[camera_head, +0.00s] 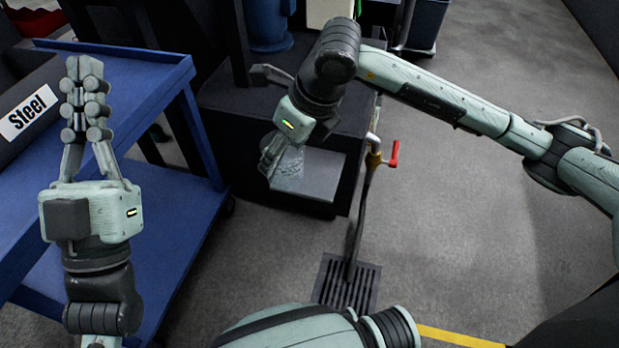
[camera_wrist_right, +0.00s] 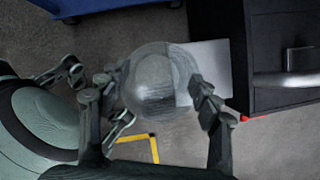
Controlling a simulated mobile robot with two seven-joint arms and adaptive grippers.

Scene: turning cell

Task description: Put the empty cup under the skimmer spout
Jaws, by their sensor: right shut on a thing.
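The clear cup (camera_head: 289,172) is in my right gripper (camera_head: 272,158), in front of a dark machine body (camera_head: 335,125). In the right wrist view the cup (camera_wrist_right: 155,85) sits between the fingers of my right gripper (camera_wrist_right: 160,103), and I see no contents in it. A flat grey plate (camera_head: 322,172) juts out low from the machine, behind the cup in the picture; I cannot tell whether they touch. A pale bar, possibly the skimmer spout (camera_wrist_right: 283,80), shows right of the cup in the wrist view. My left gripper (camera_head: 84,70) is shut and empty over the blue trolley.
The blue trolley (camera_head: 150,80) stands at left with a dark bin labelled "Steel" (camera_head: 28,113). A pipe with a red-handled valve (camera_head: 393,153) rises from a floor grate (camera_head: 345,283) right of the plate. The grey floor is open at right.

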